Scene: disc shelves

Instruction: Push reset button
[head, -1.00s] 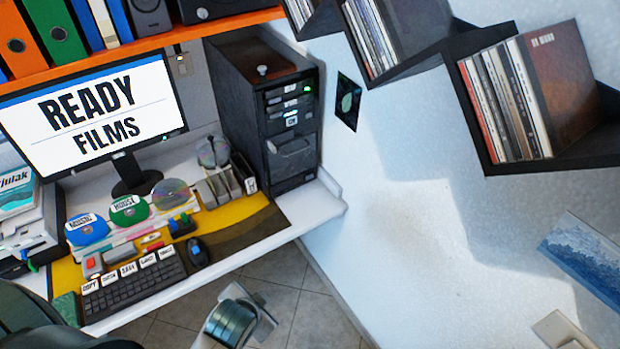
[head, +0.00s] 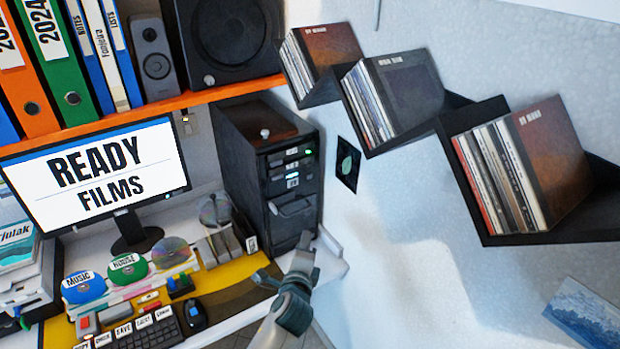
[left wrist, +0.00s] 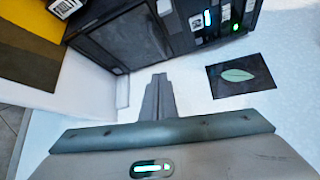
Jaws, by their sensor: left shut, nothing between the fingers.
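The black computer tower (head: 268,185) stands on the right end of the white desk. Its front has drive slots, white labels and a small green light (head: 308,151). A small pale knob (head: 265,133) sits on its top. I cannot tell which part is the reset button. My left gripper (head: 305,240) is shut and empty, pointing up by the tower's lower front right corner. In the left wrist view the tower (left wrist: 122,42) lies beyond my shut fingers (left wrist: 158,82), and a lit green spot (left wrist: 236,27) shows at the top. My right gripper is out of view.
A monitor (head: 95,175) reading READY FILMS, a keyboard (head: 150,333) and discs stand on the desk (head: 335,262). An orange shelf (head: 150,108) with binders and speakers is above. Black zigzag shelves (head: 560,238) with records hang on the right wall.

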